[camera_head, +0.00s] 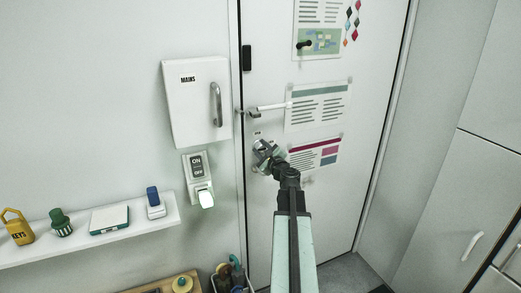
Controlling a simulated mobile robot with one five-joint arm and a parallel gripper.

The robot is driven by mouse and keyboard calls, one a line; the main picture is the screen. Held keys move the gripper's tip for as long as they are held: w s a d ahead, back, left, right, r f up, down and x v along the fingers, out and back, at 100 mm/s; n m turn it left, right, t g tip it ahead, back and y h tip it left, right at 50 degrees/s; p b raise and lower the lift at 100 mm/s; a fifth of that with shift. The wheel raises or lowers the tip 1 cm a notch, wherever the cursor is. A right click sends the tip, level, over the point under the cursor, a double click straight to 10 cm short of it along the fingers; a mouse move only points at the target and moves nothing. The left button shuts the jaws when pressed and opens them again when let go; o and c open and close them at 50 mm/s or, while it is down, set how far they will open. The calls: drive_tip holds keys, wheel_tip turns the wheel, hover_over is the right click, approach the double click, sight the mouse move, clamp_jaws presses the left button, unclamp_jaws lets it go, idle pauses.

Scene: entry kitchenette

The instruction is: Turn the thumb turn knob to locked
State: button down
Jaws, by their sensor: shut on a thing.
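My gripper (266,155) is at the left edge of the white door (370,75), below the door's lever handle (272,107). It is shut on the thumb turn knob, which sits on a round metal plate (258,146). The jaws cover most of the knob, so its angle cannot be told. Small marks (257,132) show on the door just above the plate, too small to read.
A white box marked MAINS (195,100) and an ON/OFF switch (196,166) are on the wall to the left. A shelf (100,240) with small items is lower left. Papers (318,105) hang on the door. Cabinets (455,190) stand at right.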

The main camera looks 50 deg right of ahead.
drive_tip(key=c, duration=0.9)
unclamp_jaws()
drive_tip(key=shift+c, duration=0.2)
drive_tip(key=v, duration=0.7)
drive_tip(key=shift+s+a, duration=0.15)
drive_tip(key=shift+s, duration=0.2)
